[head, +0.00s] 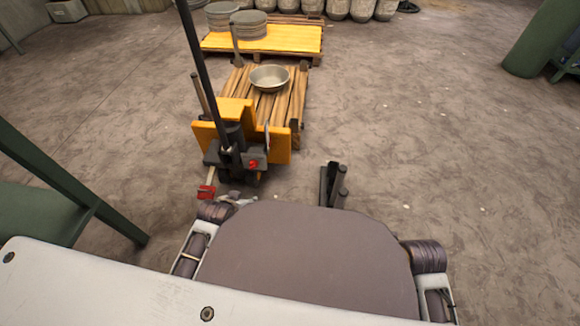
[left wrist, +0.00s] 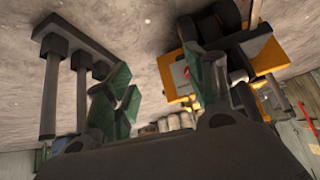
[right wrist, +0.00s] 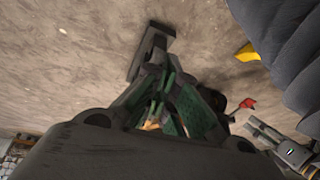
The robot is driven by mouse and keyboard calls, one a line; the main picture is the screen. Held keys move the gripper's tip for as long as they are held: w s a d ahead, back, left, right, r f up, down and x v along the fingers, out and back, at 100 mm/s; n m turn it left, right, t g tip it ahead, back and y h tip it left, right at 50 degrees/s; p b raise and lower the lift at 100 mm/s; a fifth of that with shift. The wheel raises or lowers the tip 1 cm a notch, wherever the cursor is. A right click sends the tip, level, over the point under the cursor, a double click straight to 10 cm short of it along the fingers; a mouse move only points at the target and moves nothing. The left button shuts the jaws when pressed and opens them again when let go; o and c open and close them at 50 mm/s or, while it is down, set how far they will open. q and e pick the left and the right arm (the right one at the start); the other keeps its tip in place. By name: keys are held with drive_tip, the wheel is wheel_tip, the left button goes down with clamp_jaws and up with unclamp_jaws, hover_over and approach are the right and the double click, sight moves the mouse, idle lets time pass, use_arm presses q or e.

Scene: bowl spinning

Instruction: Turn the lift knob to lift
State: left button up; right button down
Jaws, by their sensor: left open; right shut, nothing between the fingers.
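In the head view, the yellow lift (head: 278,146) stands ahead of me, left of the middle, with a tall dark pole. A round red knob (head: 253,163) is on its dark front block. A red piece (head: 206,190) sits lower left on a pale bar. I cannot tell which is the lift knob. My left gripper (left wrist: 168,88) is open and empty, with green-padded fingers spread. The lift (left wrist: 262,60) is beyond its right finger in the left wrist view. My right gripper (right wrist: 165,102) is shut and empty. Neither gripper shows clearly in the head view.
A metal bowl (head: 269,78) rests on wooden slats (head: 289,108) behind the lift's front. A dark upright piece with posts (head: 333,186) stands right of the lift. A yellow platform (head: 290,40) with stacked round items is farther back. Green framework (head: 60,185) is left. Floor is clear right.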

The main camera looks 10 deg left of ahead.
use_arm(q)
drive_tip(key=w+a+f+n+t+y, duration=0.1)
drive_tip(key=w+a+f+t, duration=0.2)
drive_tip(key=w+f+t, duration=0.5)
drive_tip(key=shift+w+a+f+n+t, duration=0.2)
drive_tip(key=shift+w+f+n+t, duration=0.2)
drive_tip(key=shift+f+t, duration=0.85)
use_arm(e)
drive_tip(key=a+f+t+y, duration=0.2)
drive_tip(key=a+f+y, duration=0.1)
drive_tip(key=a+f, duration=0.3)
drive_tip(key=shift+s+a+f+m, duration=0.15)
drive_tip(key=shift+a+f+m, duration=0.25)
drive_tip(key=shift+a, duration=0.1)
use_arm(q)
drive_tip(key=shift+w, duration=0.1)
